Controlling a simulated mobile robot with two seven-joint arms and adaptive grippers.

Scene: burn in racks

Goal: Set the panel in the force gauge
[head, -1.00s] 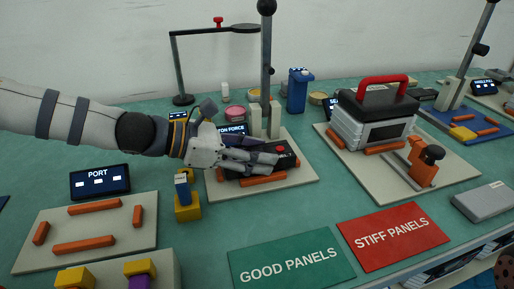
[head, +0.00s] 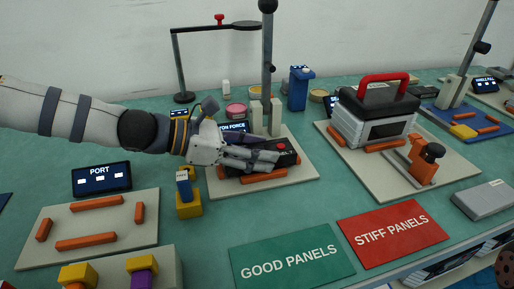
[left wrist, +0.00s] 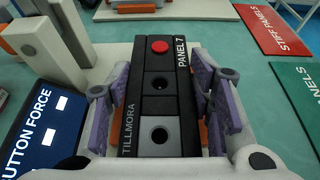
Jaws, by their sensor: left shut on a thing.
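The panel (left wrist: 160,95) is a dark block marked PANEL 7 and TILLMORA, with a red button and two dark round holes. In the head view the panel (head: 288,152) lies at the force gauge, its left part hidden by my fingers. The force gauge has a pale base plate (head: 300,178), orange guide blocks (head: 264,176), an upright post (head: 267,75) and a BUTTON FORCE screen (left wrist: 40,128). My left gripper (head: 262,160) is shut on the panel, its purple-padded fingers along the panel's two long sides. Whether the panel rests fully on the plate is hidden. My right gripper is not in view.
A grey device with a red handle (head: 382,78) stands on a plate to the right. A green GOOD PANELS mat (head: 290,278) and a red STIFF PANELS mat (head: 385,255) lie clear in front. The PORT station (head: 100,180) is at left, a yellow-and-blue piece (head: 188,205) beside the gauge.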

